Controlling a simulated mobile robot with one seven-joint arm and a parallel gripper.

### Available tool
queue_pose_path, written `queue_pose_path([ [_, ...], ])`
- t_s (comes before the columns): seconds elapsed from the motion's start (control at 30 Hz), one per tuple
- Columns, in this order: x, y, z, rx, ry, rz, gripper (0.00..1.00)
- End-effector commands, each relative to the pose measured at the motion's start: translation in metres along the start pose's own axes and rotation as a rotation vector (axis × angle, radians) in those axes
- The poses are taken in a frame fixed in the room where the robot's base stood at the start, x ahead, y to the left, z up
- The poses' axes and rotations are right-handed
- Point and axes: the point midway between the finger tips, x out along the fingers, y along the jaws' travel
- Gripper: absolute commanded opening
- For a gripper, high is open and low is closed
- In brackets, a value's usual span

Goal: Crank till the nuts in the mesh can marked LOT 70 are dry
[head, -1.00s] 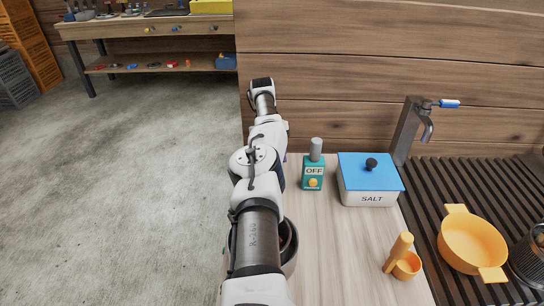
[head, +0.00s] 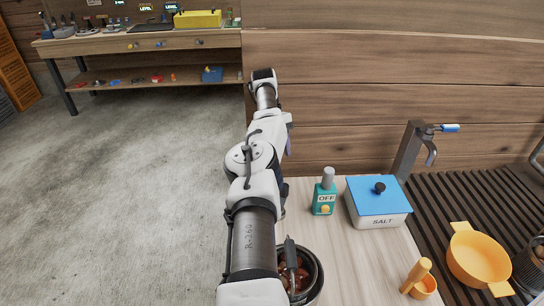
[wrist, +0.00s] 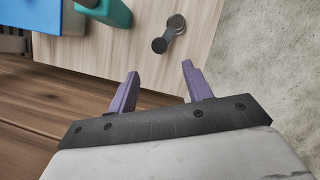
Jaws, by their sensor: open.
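My gripper (wrist: 157,69) has two purple fingers, spread apart with nothing between them. In the wrist view a dark crank-like piece (wrist: 168,35) with round ends lies beyond the fingertips, apart from them, over the pale tabletop. In the head view my arm hides most of the gripper. A dark round pot (head: 318,272) holds brown nuts (head: 300,278), with a dark handle-like piece standing in it, partly behind my arm. A dark mesh can (head: 528,268) stands at the right edge, cut off by the frame. I see no LOT 70 mark.
A teal bottle marked OFF (head: 325,198) and a blue-lidded SALT box (head: 378,206) stand on the pale counter (head: 362,262). A wooden wall closes the back.

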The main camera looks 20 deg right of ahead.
Motion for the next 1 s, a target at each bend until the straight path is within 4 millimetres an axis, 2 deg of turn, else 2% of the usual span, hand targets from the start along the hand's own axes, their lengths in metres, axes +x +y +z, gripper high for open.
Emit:
queue_pose_path([
  [0.2,-0.0082,0.0050,0.0065,0.000,0.000,0.001,0.50],
  [1.0,-0.0091,0.0051,0.0070,-0.001,0.000,0.000,0.50],
])
